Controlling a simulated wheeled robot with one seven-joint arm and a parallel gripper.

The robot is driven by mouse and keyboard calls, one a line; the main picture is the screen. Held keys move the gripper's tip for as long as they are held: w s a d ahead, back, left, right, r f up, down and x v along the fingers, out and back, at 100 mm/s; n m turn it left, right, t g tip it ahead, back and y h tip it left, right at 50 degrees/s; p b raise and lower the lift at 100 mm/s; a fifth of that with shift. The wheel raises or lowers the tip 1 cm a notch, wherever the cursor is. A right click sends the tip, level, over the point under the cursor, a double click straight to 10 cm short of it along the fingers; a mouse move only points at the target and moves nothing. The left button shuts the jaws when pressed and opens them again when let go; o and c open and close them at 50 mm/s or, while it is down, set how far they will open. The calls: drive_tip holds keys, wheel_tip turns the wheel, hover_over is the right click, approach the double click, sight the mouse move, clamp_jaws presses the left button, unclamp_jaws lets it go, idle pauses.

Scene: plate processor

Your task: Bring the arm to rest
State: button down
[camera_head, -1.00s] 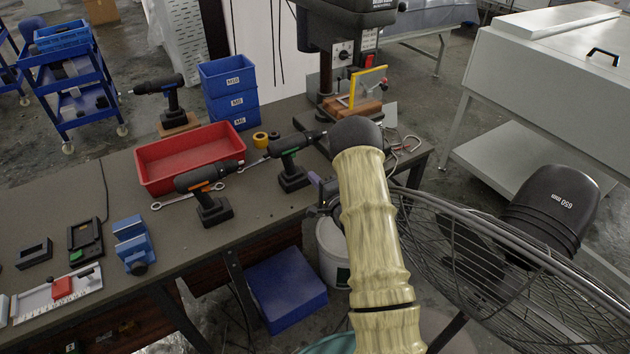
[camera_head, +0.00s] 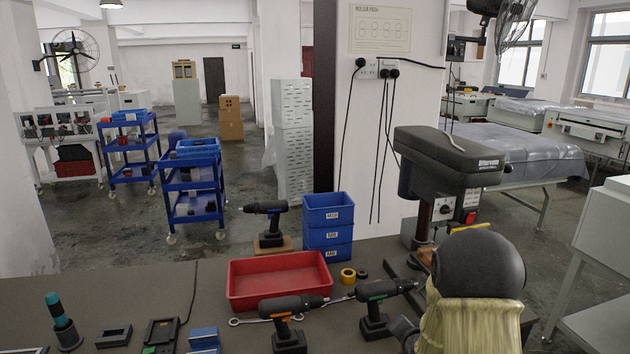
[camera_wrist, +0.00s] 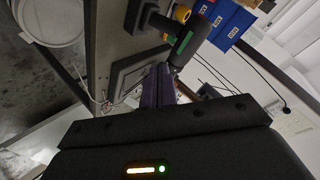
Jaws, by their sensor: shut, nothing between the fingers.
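My arm (camera_head: 470,325), with a pale yellow sleeve and a dark rounded joint, rises at the lower right in the head view. It covers part of the drill press base. My gripper's purple fingers (camera_wrist: 160,84) are together and empty in the wrist view. They point toward the bench edge area, close in the picture to a green-striped drill (camera_wrist: 190,42); whether they touch anything cannot be told. In the head view the gripper is mostly hidden by the arm and the frame's bottom edge.
The bench holds a red tray (camera_head: 280,284), blue bins (camera_head: 328,228), a green-marked drill (camera_head: 378,305) and an orange-marked drill (camera_head: 288,318). A drill press (camera_head: 445,165) stands just behind my arm. A white bucket (camera_wrist: 48,20) shows in the wrist view.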

drive_tip(key=s+a+r+n+g, duration=0.2)
drive_tip(key=s+n+g, duration=0.1)
drive_tip(key=s, duration=0.5)
drive_tip(key=s+a+r+n+g+p, duration=0.1)
drive_tip(key=s+a+r+n+g, duration=0.1)
drive_tip(key=s, duration=0.7)
drive_tip(key=s+a+r+n+g, duration=0.2)
drive_tip(key=s+r+n+g, duration=0.1)
drive_tip(key=s, duration=0.5)
drive_tip(key=shift+s+a+n+g, duration=0.25)
drive_tip(key=shift+s+n+g, duration=0.15)
drive_tip(key=shift+n+g, duration=0.15)
